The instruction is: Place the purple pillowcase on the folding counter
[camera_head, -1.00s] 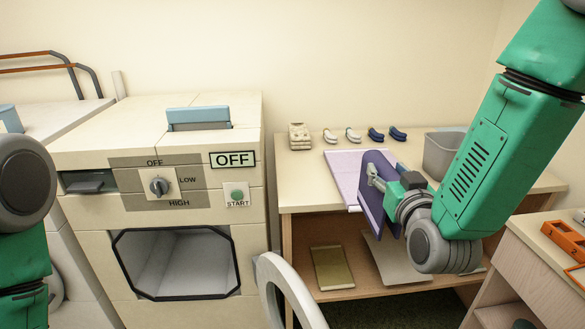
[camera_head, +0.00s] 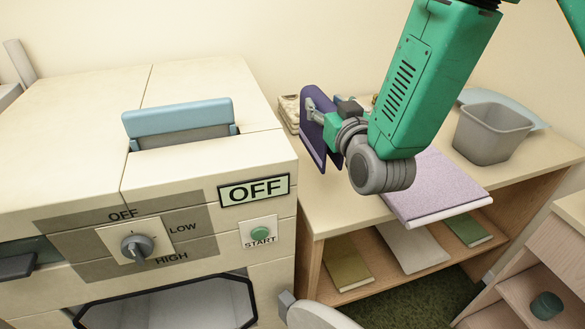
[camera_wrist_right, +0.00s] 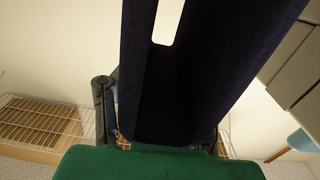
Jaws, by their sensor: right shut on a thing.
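The purple pillowcase (camera_head: 310,134) is a dark, flat, upright panel in my right gripper (camera_head: 322,112). The gripper is shut on it and holds it above the left end of the wooden folding counter (camera_head: 335,205). It fills the middle of the right wrist view as a dark band (camera_wrist_right: 205,70). A pale lilac folded cloth (camera_head: 435,185) lies on the counter to the right of the gripper, over the front edge. Whether the pillowcase touches the counter is hard to tell. My left gripper is out of view.
A cream machine (camera_head: 85,110) with an OFF sign stands close on the left. A grey bin (camera_head: 490,135) stands at the counter's right. A beige stack (camera_head: 289,110) sits behind the pillowcase. Flat items, including an olive one (camera_head: 347,268), lie on the shelf below. Bare counter shows at the front left.

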